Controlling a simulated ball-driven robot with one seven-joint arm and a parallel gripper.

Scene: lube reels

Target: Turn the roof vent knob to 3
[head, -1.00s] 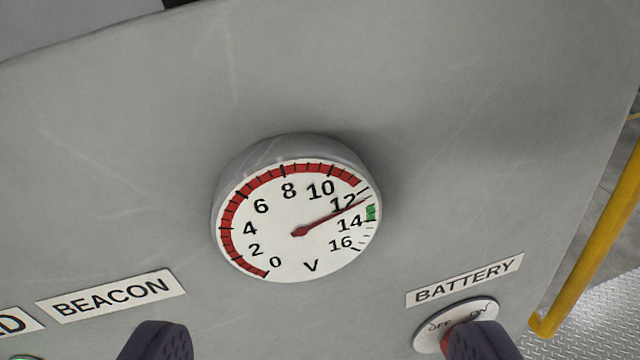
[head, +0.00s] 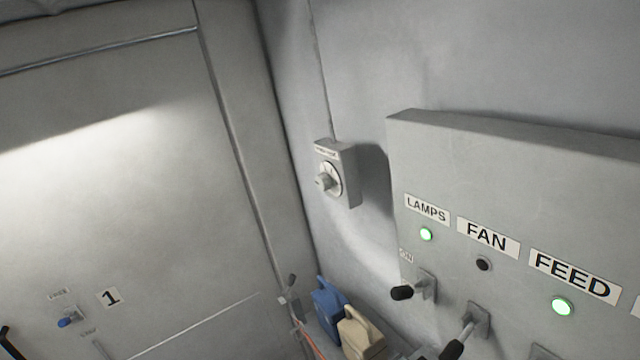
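A small grey wall box (head: 337,172) is on the back wall, left of the switch panel. It has a label (head: 328,149) at its top, too small to read for sure, and a round pale dial with a grey knob (head: 325,182) standing out from it. It looks like the roof vent control. The knob's setting and the dial's numbers are too small to read. My gripper does not show in the current head view, so its state and its distance from the knob are hidden.
A switch panel (head: 500,170) juts out at the right, with LAMPS, FAN and FEED labels and protruding levers (head: 402,292). A blue can (head: 328,307) and a beige can (head: 360,334) stand below the box. A grey panel marked 1 fills the left. The wall around the box looks clear.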

